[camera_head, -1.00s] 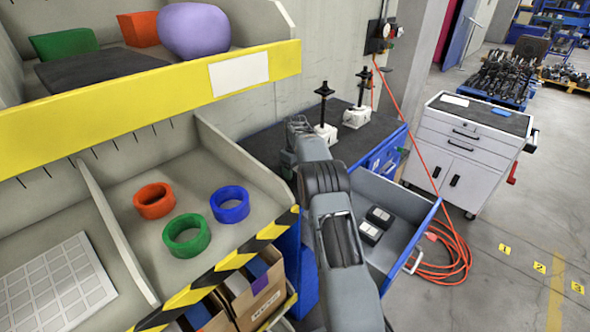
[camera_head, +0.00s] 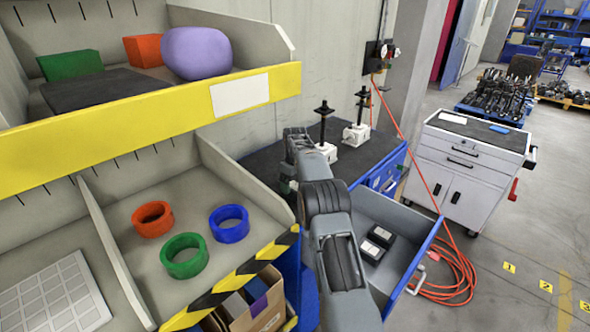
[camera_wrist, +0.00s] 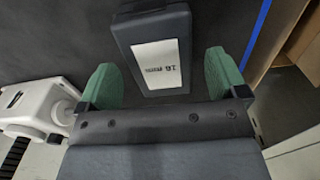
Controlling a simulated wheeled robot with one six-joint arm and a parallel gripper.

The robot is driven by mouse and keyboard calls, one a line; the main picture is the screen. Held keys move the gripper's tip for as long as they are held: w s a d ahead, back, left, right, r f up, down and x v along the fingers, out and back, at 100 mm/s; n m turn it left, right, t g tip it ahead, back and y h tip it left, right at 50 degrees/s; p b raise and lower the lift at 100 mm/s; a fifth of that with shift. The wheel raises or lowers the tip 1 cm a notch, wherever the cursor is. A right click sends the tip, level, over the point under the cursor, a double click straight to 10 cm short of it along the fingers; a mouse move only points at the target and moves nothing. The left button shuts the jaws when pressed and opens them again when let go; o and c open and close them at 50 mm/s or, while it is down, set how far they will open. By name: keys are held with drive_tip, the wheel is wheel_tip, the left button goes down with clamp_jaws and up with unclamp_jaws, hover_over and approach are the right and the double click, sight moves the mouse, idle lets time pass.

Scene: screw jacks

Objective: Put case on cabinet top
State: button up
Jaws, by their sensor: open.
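A dark case (camera_wrist: 182,22) with a white label lies on a dark surface in the wrist view. My gripper (camera_wrist: 160,62) is open, its green fingers on either side of the case's near part, with a visible gap on each side. In the head view my gripper (camera_head: 289,172) is over the left part of the dark cabinet top (camera_head: 262,166), and the case there is hidden behind my arm. Two more dark cases with pale labels, a far one (camera_head: 382,236) and a near one (camera_head: 371,250), lie in the open blue drawer (camera_head: 405,222).
Two white screw jacks, a left one (camera_head: 325,150) and a right one (camera_head: 355,134), stand on the cabinet top; a white jack base (camera_wrist: 38,105) shows left of my gripper. A shelf with coloured rings (camera_head: 185,256) is close on the left. An orange hose (camera_head: 455,268) lies coiled on the floor.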

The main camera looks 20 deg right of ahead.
sight(295, 185)
wheel_tip(295, 185, up, 10)
drive_tip(key=p, duration=0.2)
drive_tip(key=shift+f, duration=0.25)
idle(0.3)
